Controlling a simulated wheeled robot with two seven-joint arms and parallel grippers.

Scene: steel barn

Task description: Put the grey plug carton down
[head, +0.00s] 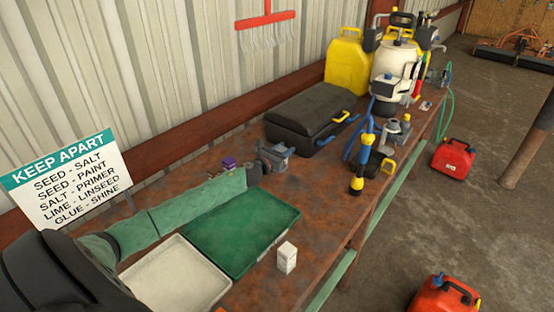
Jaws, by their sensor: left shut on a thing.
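My left arm comes in from the left in a green sleeve and reaches over the workbench. My left gripper (268,161) is at its end, in front of the black case, and is shut on a small blue-grey thing (284,151), which I take to be the grey plug carton. The gripper partly hides it, and I cannot tell whether it touches the bench. My right gripper is not in view.
A green tray (242,232) and a cream tray (175,275) lie on the rusty bench (262,290). A small white carton (287,257) stands beside the green tray. A black case (312,112), yellow can (346,62) and blue-and-yellow tool (357,184) stand beyond. A "KEEP APART" sign (68,180) stands left.

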